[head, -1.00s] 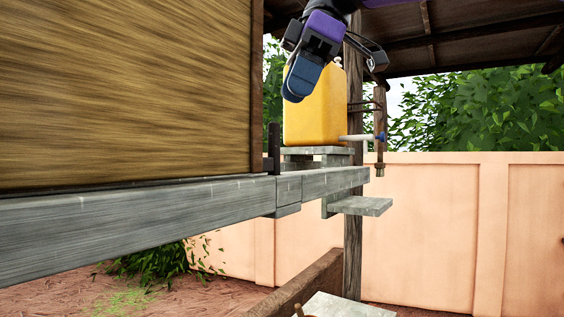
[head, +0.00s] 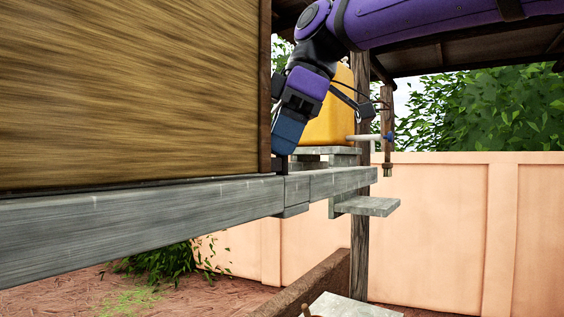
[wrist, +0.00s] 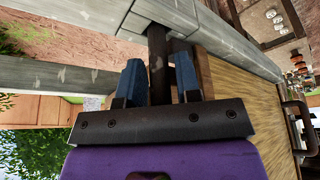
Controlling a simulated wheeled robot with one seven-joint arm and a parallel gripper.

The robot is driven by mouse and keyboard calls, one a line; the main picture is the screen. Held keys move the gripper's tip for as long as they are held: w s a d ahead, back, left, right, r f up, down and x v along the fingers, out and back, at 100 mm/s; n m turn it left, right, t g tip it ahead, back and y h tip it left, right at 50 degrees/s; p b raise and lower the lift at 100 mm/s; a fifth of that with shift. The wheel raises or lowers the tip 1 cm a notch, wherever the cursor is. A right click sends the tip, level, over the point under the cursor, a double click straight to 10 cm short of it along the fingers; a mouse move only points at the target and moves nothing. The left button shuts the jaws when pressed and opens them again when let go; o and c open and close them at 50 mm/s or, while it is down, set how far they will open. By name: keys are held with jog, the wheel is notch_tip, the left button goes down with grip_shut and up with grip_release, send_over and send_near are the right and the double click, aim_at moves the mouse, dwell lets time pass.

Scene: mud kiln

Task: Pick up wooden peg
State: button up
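The wooden peg is a dark upright stick standing by the grey beam (head: 150,212). In the wrist view the peg (wrist: 158,58) lies between the two blue fingers of my gripper (wrist: 159,82). The fingers stand apart, one on each side of it, with no clear sign of closing on it. In the head view my gripper (head: 287,135) points down at the beam beside the straw-coloured panel and hides most of the peg.
The large straw-coloured panel (head: 130,85) is close on the left of my gripper. A yellow jerrycan (head: 332,120) stands just behind it on a grey ledge. A white-and-blue tap (head: 370,137) is to the right. A small grey shelf (head: 368,206) juts out below.

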jog(key=shift+c, duration=0.4)
grip_shut()
jog(key=shift+r, duration=0.15)
